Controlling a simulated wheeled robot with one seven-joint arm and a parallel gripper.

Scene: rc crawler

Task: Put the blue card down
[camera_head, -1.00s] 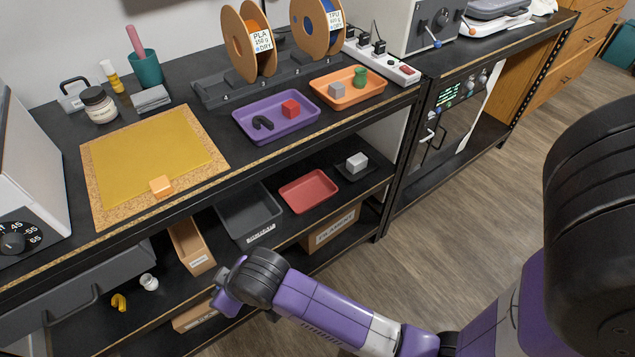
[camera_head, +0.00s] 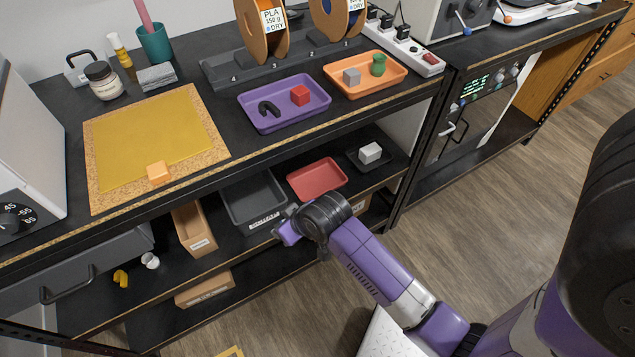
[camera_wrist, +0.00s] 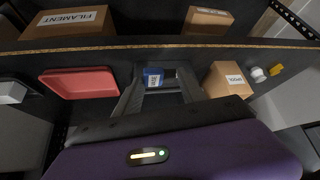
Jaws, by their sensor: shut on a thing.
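In the wrist view, a small blue card (camera_wrist: 153,77) with a white printed patch shows at the tips of my gripper (camera_wrist: 160,82), which is shut on it. Much of the card is hidden by the fingers. In the head view, my gripper (camera_head: 286,233) is in front of the lower shelf, close to the front of the dark grey bin. The card cannot be made out there.
The lower shelf holds a dark grey bin (camera_head: 232,212), a red tray (camera_head: 316,189), a small dark tray with a white block (camera_head: 370,153), and a cardboard bin (camera_head: 184,238). Above, the worktop carries a purple tray (camera_head: 260,121), an orange tray (camera_head: 393,87) and a cork mat (camera_head: 100,197).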

